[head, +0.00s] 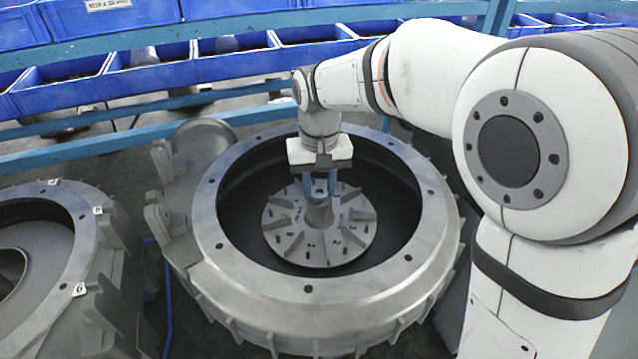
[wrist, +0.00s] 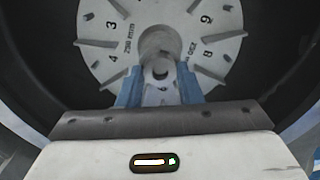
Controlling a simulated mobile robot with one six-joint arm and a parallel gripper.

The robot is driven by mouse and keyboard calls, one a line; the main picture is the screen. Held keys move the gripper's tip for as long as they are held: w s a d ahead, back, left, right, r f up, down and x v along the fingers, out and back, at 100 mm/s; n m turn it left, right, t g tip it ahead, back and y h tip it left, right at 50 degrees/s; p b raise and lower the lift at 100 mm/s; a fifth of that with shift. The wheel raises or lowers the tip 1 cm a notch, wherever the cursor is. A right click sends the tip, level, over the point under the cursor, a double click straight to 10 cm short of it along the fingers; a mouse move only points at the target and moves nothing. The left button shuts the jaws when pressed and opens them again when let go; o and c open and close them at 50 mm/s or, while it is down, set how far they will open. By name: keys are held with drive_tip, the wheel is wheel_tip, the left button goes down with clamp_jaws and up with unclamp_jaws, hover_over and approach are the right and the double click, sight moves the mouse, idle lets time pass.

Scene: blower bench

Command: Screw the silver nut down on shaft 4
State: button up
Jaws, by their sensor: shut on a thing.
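My gripper (head: 320,188) points down over the central hub of a bladed grey impeller disc (head: 280,238) inside a large round metal housing (head: 208,215). Its blue fingers also show in the wrist view (wrist: 160,92), one on each side of a small grey piece with a dark round spot, which I take for the silver nut (wrist: 160,72). The gripper is shut on it. The nut sits at the hub's centre; whether its thread is engaged is hidden. The shaft is hidden under it. No label reading shaft 4 is clear on this housing.
The housing's raised rim surrounds the gripper. A second round housing (head: 78,240) with labels marked 6 stands at the left. Blue bins (head: 150,65) on a blue rack run along the back. A blue cable lies between the housings.

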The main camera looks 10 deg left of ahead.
drive_tip(key=m, duration=0.6)
drive_tip(key=shift+m, duration=0.3)
drive_tip(key=m, duration=1.7)
drive_tip(key=o, duration=0.7)
drive_tip(key=shift+o, duration=0.2)
